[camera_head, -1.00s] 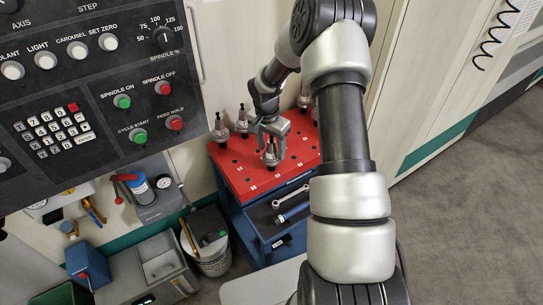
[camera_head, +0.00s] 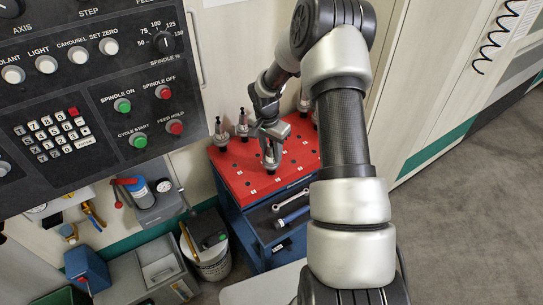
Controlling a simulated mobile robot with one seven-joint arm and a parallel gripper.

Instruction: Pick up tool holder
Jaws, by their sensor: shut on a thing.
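My gripper (camera_head: 270,143) is over the red top (camera_head: 236,179) of a blue cart, pointing down. It is shut on a silver tool holder (camera_head: 271,163) at the middle of the cart top. The holder is upright. I cannot tell whether its lower end is clear of the red surface. Two more tool holders stand at the back left of the cart, one at the corner (camera_head: 220,133) and one beside it (camera_head: 242,124).
A wrench (camera_head: 291,200) and a blue-handled tool (camera_head: 291,218) lie on the cart's lower shelf (camera_head: 262,222). A control panel (camera_head: 85,90) fills the upper left. A bin (camera_head: 213,262) stands left of the cart. Grey floor (camera_head: 470,210) is open at the right.

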